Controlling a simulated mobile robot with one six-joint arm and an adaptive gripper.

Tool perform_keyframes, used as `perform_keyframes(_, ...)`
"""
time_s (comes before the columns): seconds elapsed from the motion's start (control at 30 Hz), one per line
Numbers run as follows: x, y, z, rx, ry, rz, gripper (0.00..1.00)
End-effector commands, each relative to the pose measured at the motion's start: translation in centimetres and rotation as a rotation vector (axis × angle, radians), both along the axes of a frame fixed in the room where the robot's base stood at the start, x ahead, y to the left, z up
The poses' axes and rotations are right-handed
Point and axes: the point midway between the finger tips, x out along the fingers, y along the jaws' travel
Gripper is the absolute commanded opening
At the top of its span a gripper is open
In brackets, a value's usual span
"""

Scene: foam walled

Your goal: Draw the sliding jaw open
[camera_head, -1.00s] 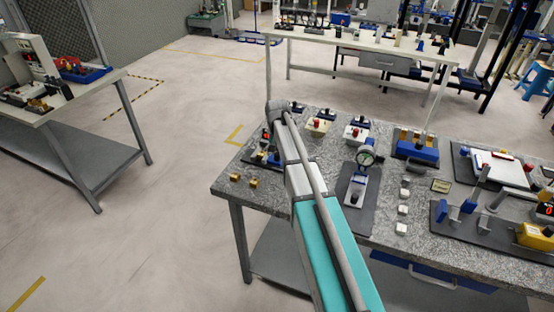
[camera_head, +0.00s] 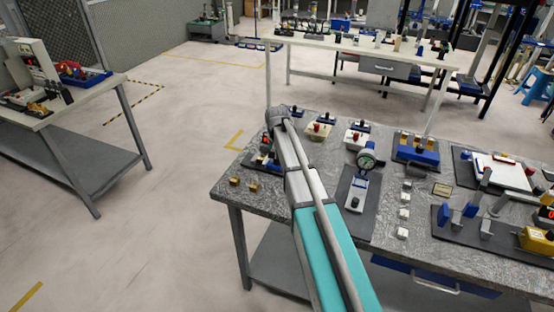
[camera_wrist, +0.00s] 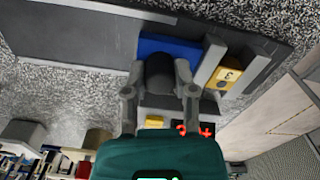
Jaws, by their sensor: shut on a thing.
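In the wrist view, my gripper (camera_wrist: 160,92) is shut on a black round knob (camera_wrist: 160,70), with one finger on each side of it. The knob stands against a blue block (camera_wrist: 172,46), which I take to be the sliding jaw. Beside the block is a grey upright plate (camera_wrist: 209,62), then a yellow tag marked 3 (camera_wrist: 228,74). They sit on a dark base plate (camera_wrist: 75,38). A red lit readout (camera_wrist: 192,130) shows partly behind my wrist. In the head view my arm hides the gripper and most of this fixture.
The speckled bench top (camera_head: 300,205) holds several fixtures near my arm. Two brass blocks (camera_head: 243,183) lie near its left corner. A dial gauge on a stand (camera_head: 367,160) is to the right of my arm. Open floor (camera_head: 170,200) lies left of the bench.

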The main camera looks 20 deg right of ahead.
Motion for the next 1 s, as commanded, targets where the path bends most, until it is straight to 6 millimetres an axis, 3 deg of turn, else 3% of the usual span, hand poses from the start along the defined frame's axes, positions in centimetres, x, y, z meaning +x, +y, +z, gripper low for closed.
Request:
perform_keyframes(0.27, -0.2, -0.2, 0.0, 0.000, 0.000, 0.000, 0.00)
perform_keyframes(0.57, -2.2, -2.8, 0.0, 0.000, 0.000, 0.000, 0.00)
perform_keyframes(0.83, -2.2, -2.8, 0.0, 0.000, 0.000, 0.001, 0.00)
perform_keyframes(0.87, -2.2, -2.8, 0.0, 0.000, 0.000, 0.001, 0.37)
perform_keyframes(1.0, -2.2, -2.8, 0.0, 0.000, 0.000, 0.000, 0.63)
